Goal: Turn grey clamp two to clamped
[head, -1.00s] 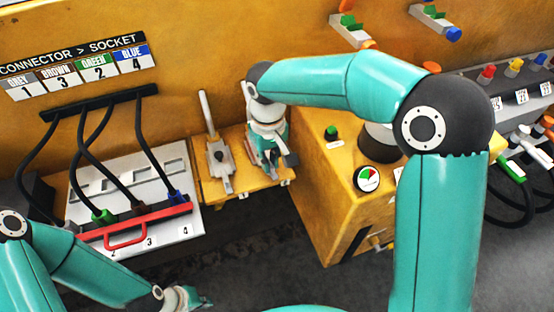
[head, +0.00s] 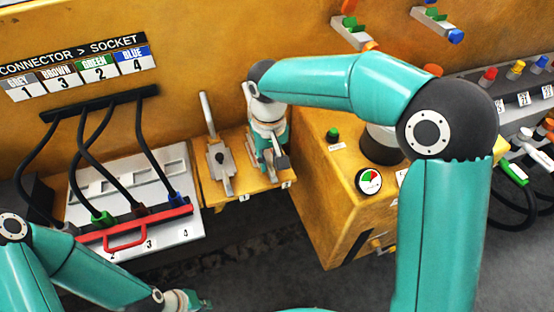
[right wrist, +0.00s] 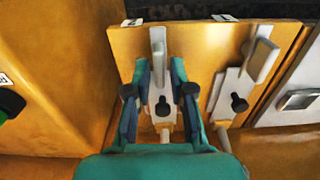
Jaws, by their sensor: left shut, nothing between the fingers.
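Two grey clamps stand side by side on an orange shelf (head: 240,188). The left one in the head view (head: 221,172) has its lever standing up; it also shows in the right wrist view (right wrist: 228,100). The other grey clamp (right wrist: 160,103) is mostly hidden by my right gripper in the head view. My right gripper (right wrist: 160,72) is open, with a finger on each side of that clamp and its lever (right wrist: 158,42). I cannot tell whether the fingers touch it. My left gripper (head: 197,301) is shut and empty at the lower left, away from the clamps.
Left of the shelf is a white socket panel (head: 150,245) with a red handle bar (head: 125,236) and black cables. Right of it stands an orange box (head: 325,195) with a green button and gauge. Dark floor is clear in front of the shelf.

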